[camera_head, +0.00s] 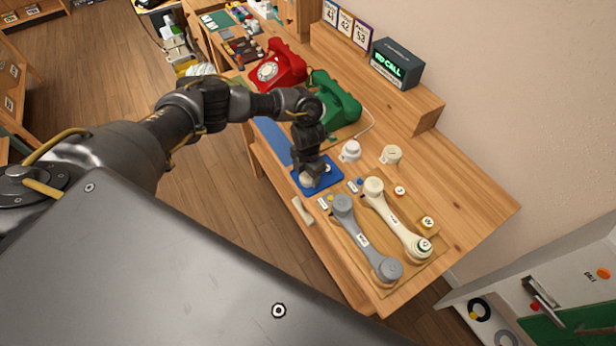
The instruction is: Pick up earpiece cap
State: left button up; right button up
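My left gripper (312,178) comes down over the small blue mat (333,184) near the table's front edge. A pale round piece (307,181) shows on the mat right at the fingertips; it may be the earpiece cap. The fingers and wrist partly cover it, and I cannot tell whether the fingers are open or closed on it. A white cap-like piece (350,150) and a cream one (391,154) stand on the table behind the mat. My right gripper is out of view.
A grey handset (364,238) and a cream handset (397,219) lie on a wooden tray (420,275) to the right. A green phone (338,103) and a red phone (280,68) stand behind my forearm. Bare table lies at the right (475,205).

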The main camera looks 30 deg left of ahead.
aim_at(308, 177)
pick_arm(q)
jog(key=c, duration=0.5)
jog(key=shift+r, duration=0.45)
notch_tip(308, 177, up, 2)
jog(key=shift+r+b, duration=0.25)
jog(key=shift+b, duration=0.05)
jog(key=s+d+r+b, duration=0.1)
jog(key=s+d+r, duration=0.8)
jog(key=s+d, duration=0.1)
jog(key=shift+r, duration=0.35)
